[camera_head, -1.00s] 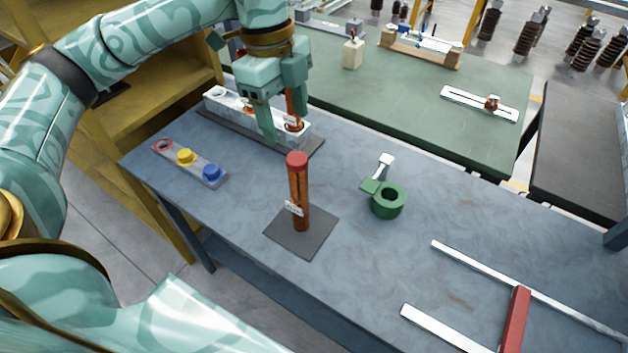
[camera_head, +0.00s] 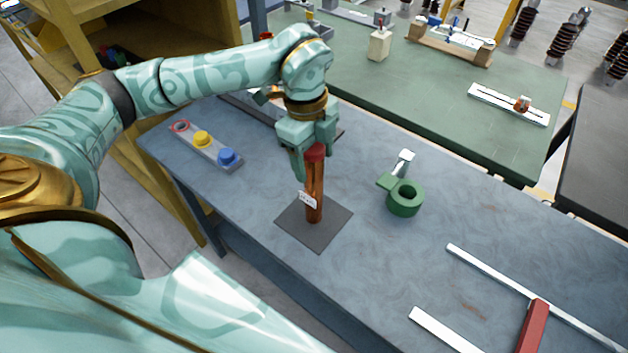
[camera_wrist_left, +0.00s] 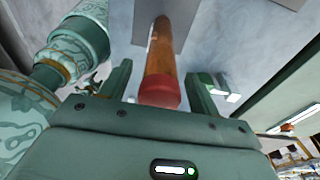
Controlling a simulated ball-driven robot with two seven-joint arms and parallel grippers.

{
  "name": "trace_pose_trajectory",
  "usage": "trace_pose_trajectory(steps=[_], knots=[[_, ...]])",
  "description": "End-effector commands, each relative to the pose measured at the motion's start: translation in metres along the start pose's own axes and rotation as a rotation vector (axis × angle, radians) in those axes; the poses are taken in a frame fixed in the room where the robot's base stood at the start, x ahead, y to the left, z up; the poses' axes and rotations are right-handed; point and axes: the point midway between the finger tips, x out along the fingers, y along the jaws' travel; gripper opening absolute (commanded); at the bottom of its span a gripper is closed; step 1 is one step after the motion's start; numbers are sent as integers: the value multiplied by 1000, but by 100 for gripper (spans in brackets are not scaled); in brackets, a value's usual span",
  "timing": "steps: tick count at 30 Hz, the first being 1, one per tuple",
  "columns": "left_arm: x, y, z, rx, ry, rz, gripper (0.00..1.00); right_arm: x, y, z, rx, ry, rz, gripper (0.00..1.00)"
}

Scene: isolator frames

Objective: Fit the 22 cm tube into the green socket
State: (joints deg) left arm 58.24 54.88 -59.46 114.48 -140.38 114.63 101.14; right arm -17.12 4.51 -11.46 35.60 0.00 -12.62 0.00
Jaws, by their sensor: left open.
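The tube (camera_head: 314,190) is brown with a red cap and a small white label. It stands upright on a dark square plate (camera_head: 335,228) on the blue-grey table. The green socket (camera_head: 405,198) is a ring with a hole and a white-tipped lever, to the right of the tube. My left gripper (camera_head: 312,165) is open at the tube's top. In the left wrist view the tube (camera_wrist_left: 160,70) lies between the two spread fingers (camera_wrist_left: 160,85), its red cap near the palm. Whether a finger touches it I cannot tell. My right gripper is out of view.
A strip with a red ring, a yellow and a blue knob (camera_head: 203,140) lies at the table's left. A rack (camera_head: 255,108) stands behind my arm, mostly hidden. White rails with a red bar (camera_head: 533,325) lie at front right. The table between plate and socket is clear.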

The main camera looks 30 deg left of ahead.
Motion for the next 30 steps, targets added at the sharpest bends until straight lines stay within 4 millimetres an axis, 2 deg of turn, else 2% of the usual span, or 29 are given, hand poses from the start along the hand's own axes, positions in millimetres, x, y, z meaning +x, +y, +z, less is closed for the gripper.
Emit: trace_pose_trajectory(steps=[1, 4, 11, 12, 18, 19, 30], knots=[[9, 1, 0, 0, 1, 4, 62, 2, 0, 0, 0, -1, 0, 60], [19, 0, 0, 0, 0, 2, 62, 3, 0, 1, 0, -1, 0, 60], [22, 0, 0, 0, 0, 1, 62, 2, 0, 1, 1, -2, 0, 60], [22, 0, 0, 0, 0, 1, 59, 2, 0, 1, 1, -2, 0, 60], [21, 0, 0, 0, 0, 1, 3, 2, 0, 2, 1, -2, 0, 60], [21, 0, 0, 0, 0, 1, 0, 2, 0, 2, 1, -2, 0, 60], [19, 0, 0, 1, 1, -3, 0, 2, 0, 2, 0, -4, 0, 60]])
